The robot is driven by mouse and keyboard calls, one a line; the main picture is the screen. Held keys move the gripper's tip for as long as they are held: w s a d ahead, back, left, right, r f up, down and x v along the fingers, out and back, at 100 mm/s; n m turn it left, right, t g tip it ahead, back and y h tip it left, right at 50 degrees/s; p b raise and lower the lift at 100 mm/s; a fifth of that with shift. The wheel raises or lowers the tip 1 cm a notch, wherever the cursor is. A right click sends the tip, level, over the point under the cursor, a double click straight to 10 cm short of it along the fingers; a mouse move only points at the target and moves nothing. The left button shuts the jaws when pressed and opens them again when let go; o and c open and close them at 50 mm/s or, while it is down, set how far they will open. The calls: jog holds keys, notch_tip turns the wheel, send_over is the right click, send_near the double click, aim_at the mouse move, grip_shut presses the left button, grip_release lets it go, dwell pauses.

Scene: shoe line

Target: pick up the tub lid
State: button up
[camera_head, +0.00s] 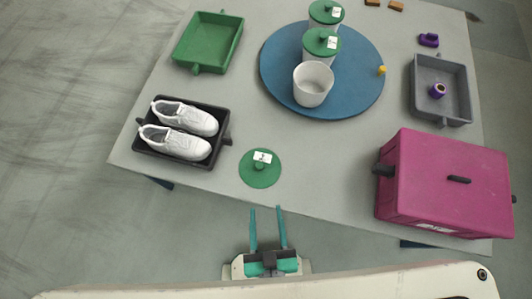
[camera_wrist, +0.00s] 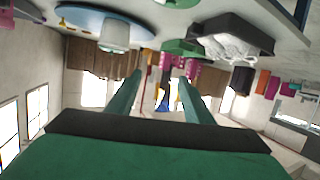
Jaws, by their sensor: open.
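The loose tub lid (camera_head: 260,178) is a flat green disc with a knob and a white label. It lies on the grey table near its front edge, right of the shoe tray. A green shape at the top of the wrist view, likely this lid (camera_wrist: 182,47), shows edge-on. An open white tub (camera_head: 311,88) stands on a blue round board (camera_head: 275,75); the tub also shows in the wrist view (camera_wrist: 114,36). My gripper (camera_head: 266,208) is open and empty, in front of the table edge and short of the lid. Its two teal fingers also show in the wrist view (camera_wrist: 160,78).
Two lidded tubs (camera_head: 319,45) stand behind the open tub. A black tray (camera_head: 221,141) with white shoes (camera_head: 182,128) is left of the lid. A magenta box (camera_head: 445,185) stands at right. A green tray (camera_head: 208,40) and grey tray (camera_head: 466,95) lie farther back. Table around the lid is clear.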

jog(key=w+d+f+n+g+y, duration=0.1)
jog(key=w+d+f+n+g, duration=0.3)
jog(key=f, duration=0.3)
jog(key=w+d+f+n+g, duration=0.3)
jog(key=d+f+n, duration=0.1)
jog(key=d+f, duration=0.25)
notch_tip(320, 180, up, 4)
jog(key=n+g+h, duration=0.2)
jog(key=n+g, duration=0.6)
jog(key=n, duration=0.2)
send_over(260, 165)
notch_tip(260, 165, down, 10)
jog(key=shift+f, duration=0.1)
jog(key=c, duration=1.1)
